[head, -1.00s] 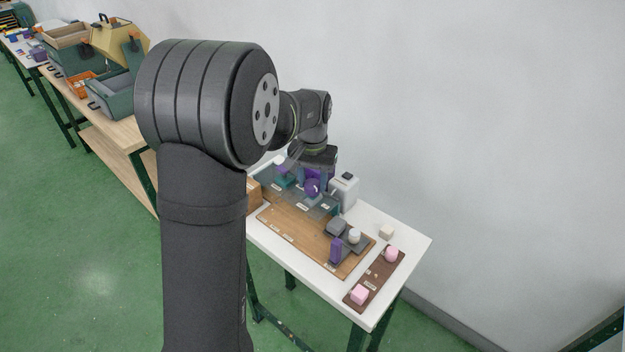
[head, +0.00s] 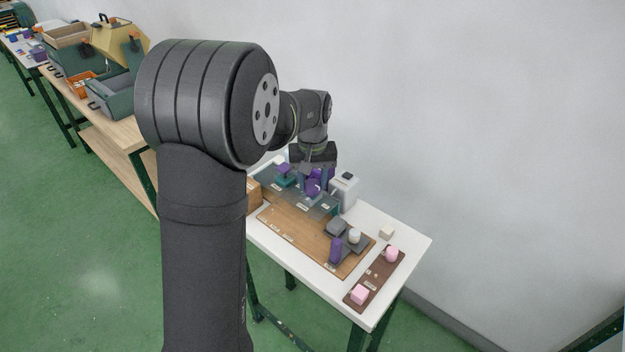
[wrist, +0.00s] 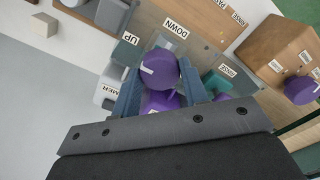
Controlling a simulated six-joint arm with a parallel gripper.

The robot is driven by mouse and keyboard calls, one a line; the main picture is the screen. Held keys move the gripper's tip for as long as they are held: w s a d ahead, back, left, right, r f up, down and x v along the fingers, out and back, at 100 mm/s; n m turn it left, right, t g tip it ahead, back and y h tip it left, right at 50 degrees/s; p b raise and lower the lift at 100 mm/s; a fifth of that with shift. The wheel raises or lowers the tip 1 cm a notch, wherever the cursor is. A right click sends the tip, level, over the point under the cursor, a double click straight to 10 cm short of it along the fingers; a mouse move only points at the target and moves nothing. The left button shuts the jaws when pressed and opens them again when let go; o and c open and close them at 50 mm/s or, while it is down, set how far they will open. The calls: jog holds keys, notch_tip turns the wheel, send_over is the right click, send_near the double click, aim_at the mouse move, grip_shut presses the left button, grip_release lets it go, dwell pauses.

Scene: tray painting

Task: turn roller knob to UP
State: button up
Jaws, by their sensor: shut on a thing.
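The roller knob (wrist: 160,69) is a round purple knob with a white mark on its face, in front of the plates reading UP (wrist: 131,38) and DOWN (wrist: 176,28) in the wrist view. The white mark lies on the knob's left side there. My gripper (wrist: 161,72) has its blue fingers on either side of the knob and is shut on it. A second purple part shows between the fingers, nearer my palm. In the head view the knob (head: 313,188) is below my gripper (head: 313,180), and the fingers partly hide the purple parts.
A white-grey box (head: 344,190) stands close right of my gripper. A wooden board (head: 300,232) with a grey block and a purple cylinder lies toward the front. A brown strip (head: 375,280) bears pink pieces. A wooden box (wrist: 280,50) is at the right in the wrist view.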

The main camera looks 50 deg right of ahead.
aim_at(312, 183)
jog(key=o, duration=1)
notch_tip(312, 183, up, 17)
jog(key=shift+r, duration=0.2)
dwell(0.3)
notch_tip(312, 183, down, 18)
jog(key=shift+r, duration=0.25)
dwell(0.3)
jog(key=shift+r, duration=0.1)
